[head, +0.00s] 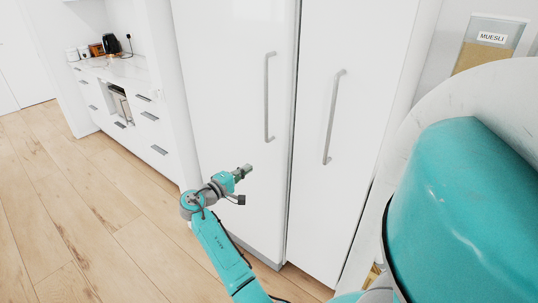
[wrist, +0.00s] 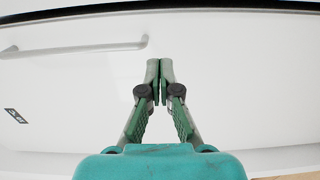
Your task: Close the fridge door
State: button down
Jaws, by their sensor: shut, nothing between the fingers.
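The fridge front shows in the head view as two tall white doors, a left door (head: 226,75) and a right door (head: 335,215), each with a long grey upright handle. A narrow dark gap runs between them; I cannot tell for sure how far either stands open. My gripper (head: 248,168) is in front of the lower part of the left door, left of and below its handle (head: 267,98). In the wrist view my gripper (wrist: 160,68) is shut and empty, facing a white door panel (wrist: 230,75) with a handle (wrist: 75,48). Contact is unclear.
A white counter with drawers (head: 143,115) stands at the left, with a dark kettle (head: 111,44) on it. The wood floor (head: 90,215) at the left is clear. A muesli container (head: 488,45) stands at the upper right, behind a round pale surface (head: 425,105).

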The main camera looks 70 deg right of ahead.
send_near(280, 147)
jog(key=x, duration=0.4)
jog(key=shift+s+d, duration=0.1)
jog(key=shift+d, duration=0.2)
